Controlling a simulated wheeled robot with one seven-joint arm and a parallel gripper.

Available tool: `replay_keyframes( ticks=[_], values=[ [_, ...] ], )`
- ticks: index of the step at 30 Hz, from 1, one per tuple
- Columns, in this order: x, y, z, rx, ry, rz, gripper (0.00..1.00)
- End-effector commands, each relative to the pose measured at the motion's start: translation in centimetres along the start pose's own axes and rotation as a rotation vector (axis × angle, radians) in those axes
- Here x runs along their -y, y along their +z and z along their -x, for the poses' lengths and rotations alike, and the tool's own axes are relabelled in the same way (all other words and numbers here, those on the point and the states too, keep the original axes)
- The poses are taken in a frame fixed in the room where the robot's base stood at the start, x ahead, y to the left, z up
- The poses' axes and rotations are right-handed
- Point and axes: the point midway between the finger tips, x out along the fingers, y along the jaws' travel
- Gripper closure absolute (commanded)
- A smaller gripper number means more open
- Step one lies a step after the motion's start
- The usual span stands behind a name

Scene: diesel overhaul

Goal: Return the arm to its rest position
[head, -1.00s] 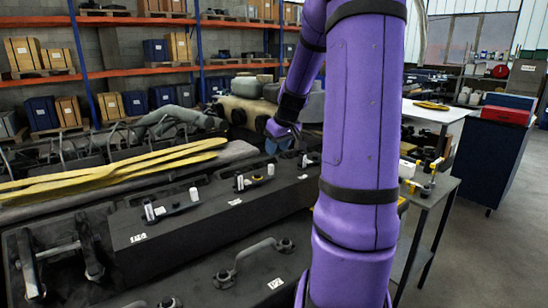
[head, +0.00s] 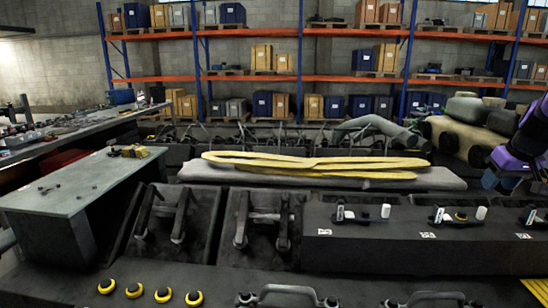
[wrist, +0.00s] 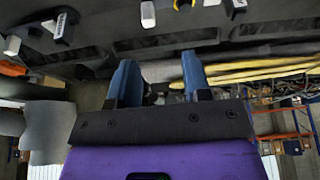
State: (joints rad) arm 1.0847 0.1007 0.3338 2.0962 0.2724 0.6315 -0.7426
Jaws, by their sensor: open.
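My gripper (wrist: 160,80) shows in the wrist view with its two blue fingers apart and nothing between them. Beyond the fingers in that view are the dark engine block (wrist: 120,45) and yellow straps (wrist: 250,72), with the picture turned over. In the head view, my purple arm (head: 525,145) shows only at the right edge. The gripper's fingertips are not clear there. The arm is above the right part of the engine, apart from the yellow straps (head: 310,162).
The dark engine block (head: 400,245) fills the front, with white-capped parts (head: 385,211) along its top. A grey-topped table (head: 75,185) stands at left with small yellow parts (head: 137,151). Shelves (head: 330,77) with boxes line the back wall.

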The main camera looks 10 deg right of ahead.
Motion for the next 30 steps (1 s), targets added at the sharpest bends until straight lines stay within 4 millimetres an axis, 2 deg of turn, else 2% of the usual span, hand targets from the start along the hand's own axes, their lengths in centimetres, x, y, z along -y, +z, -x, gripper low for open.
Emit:
replay_keyframes(
  ticks=[4,7,11,15,21,25,30],
  values=[
    [5.6,-0.1,2.4,0.007,0.008,0.049,0.55],
    [9.7,0.6,4.4,0.011,0.014,0.077,0.55],
    [14.5,2.3,6.8,0.01,0.018,0.105,0.55],
    [18.9,4.7,9.4,0.0,0.017,0.131,0.55],
    [23.7,9.2,12.7,-0.024,0.0,0.16,0.55],
    [25.9,12.6,14.4,-0.042,-0.021,0.174,0.55],
    [27.5,16.7,15.9,-0.064,-0.057,0.186,0.55]
  ],
)
